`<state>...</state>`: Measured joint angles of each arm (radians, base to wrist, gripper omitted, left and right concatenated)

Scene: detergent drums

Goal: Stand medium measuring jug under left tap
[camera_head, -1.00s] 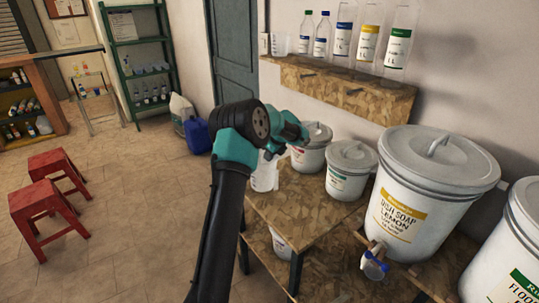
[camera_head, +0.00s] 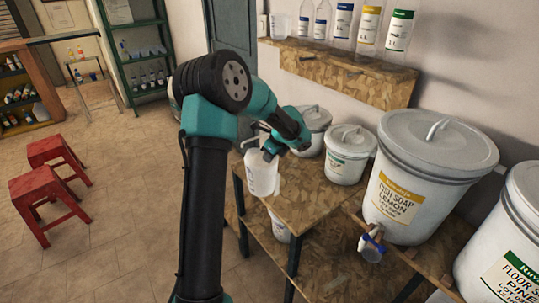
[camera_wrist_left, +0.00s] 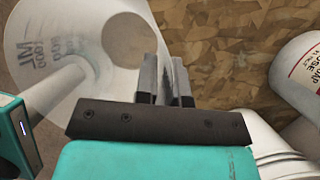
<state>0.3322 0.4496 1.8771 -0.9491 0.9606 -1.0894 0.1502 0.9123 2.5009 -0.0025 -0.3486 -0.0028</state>
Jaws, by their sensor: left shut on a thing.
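My left gripper (camera_head: 266,151) is shut on the wall of a white translucent measuring jug (camera_head: 262,174). The jug is near upright at the left end of the wooden table; whether it touches the top I cannot tell. In the left wrist view the gripper's fingers (camera_wrist_left: 167,80) pinch the wall of the jug (camera_wrist_left: 100,40), which has printed volume marks. The dish soap lemon drum (camera_head: 400,185) stands right of it, with a tap (camera_head: 371,246) low on its front, apart from the jug. My right gripper is not in view.
Two small lidded buckets (camera_head: 347,155) stand behind the jug. The floor soap drum (camera_head: 505,250) is at the far right. A wall shelf (camera_head: 340,75) holds several bottles. The wooden table (camera_head: 310,195) is clear between jug and tap. Red stools (camera_head: 47,200) stand at left.

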